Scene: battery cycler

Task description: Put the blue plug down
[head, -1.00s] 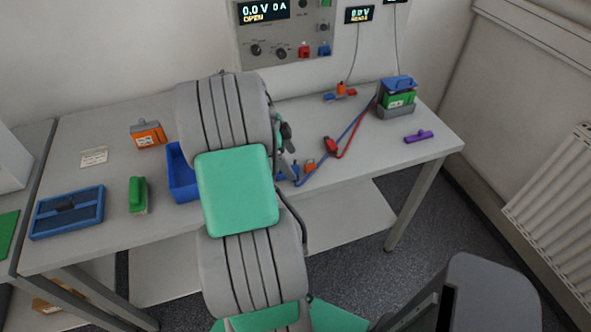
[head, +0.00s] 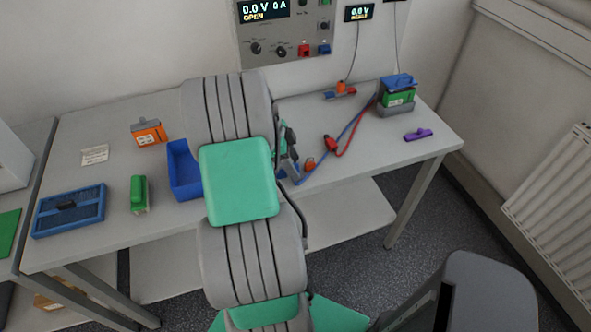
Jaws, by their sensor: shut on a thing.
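My gripper (head: 291,172) is low over the table, right of my arm, and shut on the blue plug (head: 283,174). Only a small blue part of the plug shows beside the fingers; my arm and gripper hide most of it. The blue cable (head: 343,137) runs from there up to the battery at the right. Whether the plug touches the table is too small to tell. A red plug (head: 331,144) with a red cable lies on the table to the right.
A small orange object (head: 310,163) stands just right of my gripper. A green battery (head: 399,95) with a blue top sits in a grey holder. A purple object (head: 418,134) lies near the right edge. A blue bin (head: 183,185) is left of my arm. Front right table is clear.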

